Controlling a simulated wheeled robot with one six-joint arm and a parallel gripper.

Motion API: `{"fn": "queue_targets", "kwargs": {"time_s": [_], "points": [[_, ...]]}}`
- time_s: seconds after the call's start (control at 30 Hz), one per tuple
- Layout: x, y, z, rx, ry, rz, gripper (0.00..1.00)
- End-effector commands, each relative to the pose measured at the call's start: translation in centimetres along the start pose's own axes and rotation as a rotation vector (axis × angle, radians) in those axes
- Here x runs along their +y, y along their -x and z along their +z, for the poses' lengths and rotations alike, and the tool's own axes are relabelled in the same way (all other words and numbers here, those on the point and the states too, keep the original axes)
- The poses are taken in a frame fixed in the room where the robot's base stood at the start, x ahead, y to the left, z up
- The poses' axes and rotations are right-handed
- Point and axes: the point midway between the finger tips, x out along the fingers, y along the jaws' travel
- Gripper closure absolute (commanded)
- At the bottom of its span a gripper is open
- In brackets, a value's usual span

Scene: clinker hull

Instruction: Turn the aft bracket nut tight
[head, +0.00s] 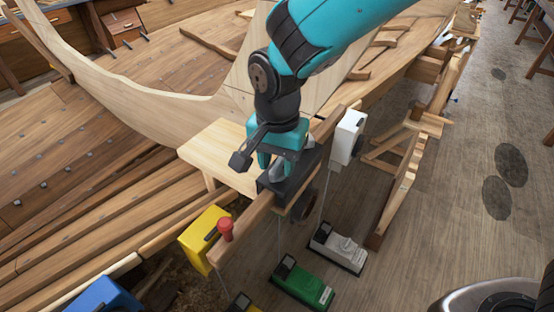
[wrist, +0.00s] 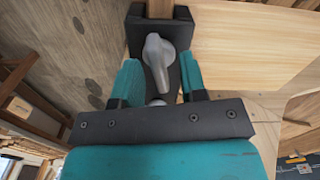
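A dark bracket (wrist: 183,45) sits over a wooden rail (wrist: 160,8). A grey, lever-shaped nut (wrist: 157,60) stands on it in the wrist view. A second small grey rounded piece (wrist: 157,102) shows lower down, mostly hidden by my gripper. My gripper (wrist: 156,78) has its two teal fingers apart, with the nut's lower end between them and gaps visible on both sides. In the head view my gripper (head: 281,163) points down at the dark bracket (head: 290,180); its fingers and arm hide most of the nut. I cannot tell which nut is the aft one.
A pale board (head: 215,155) lies left of the bracket. A yellow box (head: 204,238) with a red knob (head: 225,229) and a white box (head: 347,136) sit along the rail. Green (head: 303,285) and grey-white (head: 337,248) blocks lie on the floor below. The planked hull (head: 80,170) fills the left.

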Motion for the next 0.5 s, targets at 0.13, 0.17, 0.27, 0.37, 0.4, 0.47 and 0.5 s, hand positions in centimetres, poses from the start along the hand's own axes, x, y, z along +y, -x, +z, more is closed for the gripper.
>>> {"fn": "queue_targets", "kwargs": {"time_s": [0.13,0.17,0.27,0.37,0.4,0.47,0.5], "points": [[0.0,-0.1,0.1,-0.002,0.001,0.002,0.62],[0.0,-0.1,0.1,-0.002,0.002,0.002,0.62],[0.0,0.1,0.1,-0.002,0.002,0.001,0.62],[-0.1,0.8,0.0,0.0,0.002,-0.002,0.62],[-0.1,1.4,0.0,0.0,0.002,-0.003,0.62],[-0.1,2.4,0.0,0.001,0.002,-0.004,0.62],[-0.1,3.3,0.0,0.001,0.002,-0.005,0.62]]}}
